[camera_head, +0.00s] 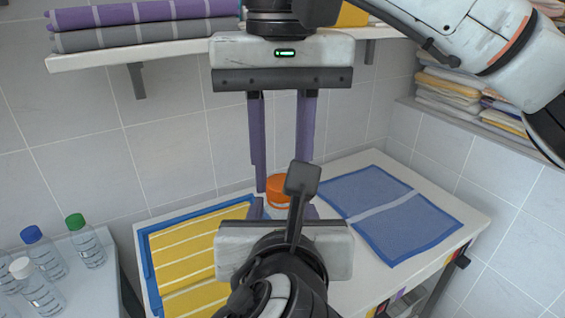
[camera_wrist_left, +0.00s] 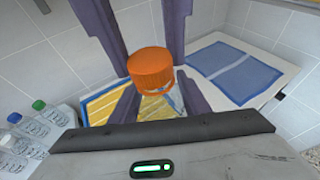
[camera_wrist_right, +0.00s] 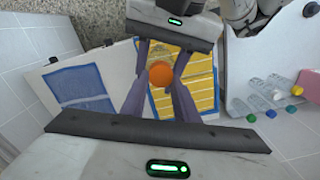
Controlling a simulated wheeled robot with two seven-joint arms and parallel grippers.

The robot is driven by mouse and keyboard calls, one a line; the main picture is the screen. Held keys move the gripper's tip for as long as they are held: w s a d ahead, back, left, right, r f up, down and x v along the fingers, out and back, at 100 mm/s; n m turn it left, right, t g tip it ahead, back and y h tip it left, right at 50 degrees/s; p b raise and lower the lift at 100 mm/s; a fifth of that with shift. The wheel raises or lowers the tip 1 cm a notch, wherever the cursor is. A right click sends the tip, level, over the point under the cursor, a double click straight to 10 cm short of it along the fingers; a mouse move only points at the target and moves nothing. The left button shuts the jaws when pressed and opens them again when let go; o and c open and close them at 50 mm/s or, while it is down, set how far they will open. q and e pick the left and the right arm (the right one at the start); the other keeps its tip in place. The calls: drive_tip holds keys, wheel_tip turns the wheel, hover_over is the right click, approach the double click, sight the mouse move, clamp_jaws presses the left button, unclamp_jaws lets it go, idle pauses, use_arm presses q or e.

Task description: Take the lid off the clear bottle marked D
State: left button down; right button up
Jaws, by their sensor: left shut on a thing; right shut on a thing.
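The orange lid (camera_head: 277,184) sits at the top of a clear bottle (camera_head: 275,207), whose body is mostly hidden by my grippers; no letter on it can be read. My right gripper (camera_head: 281,176) reaches down from above, its long purple fingers shut on the lid. My left gripper (camera_head: 284,211) comes from the near side, its fingers shut on the bottle just below the lid. The lid shows large in the left wrist view (camera_wrist_left: 151,68) and between the fingers in the right wrist view (camera_wrist_right: 161,73). I cannot tell whether lid and bottle are apart.
Beneath is a white table (camera_head: 345,172) with a yellow striped towel (camera_head: 190,255) and a blue towel (camera_head: 375,195). Bottles with blue (camera_head: 31,234), green (camera_head: 75,221) and white (camera_head: 20,267) lids stand at the left. A wall shelf (camera_head: 160,54) with folded towels is above.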

drive_tip(key=shift+r, duration=0.2)
idle(0.4)
drive_tip(key=shift+r, duration=0.9)
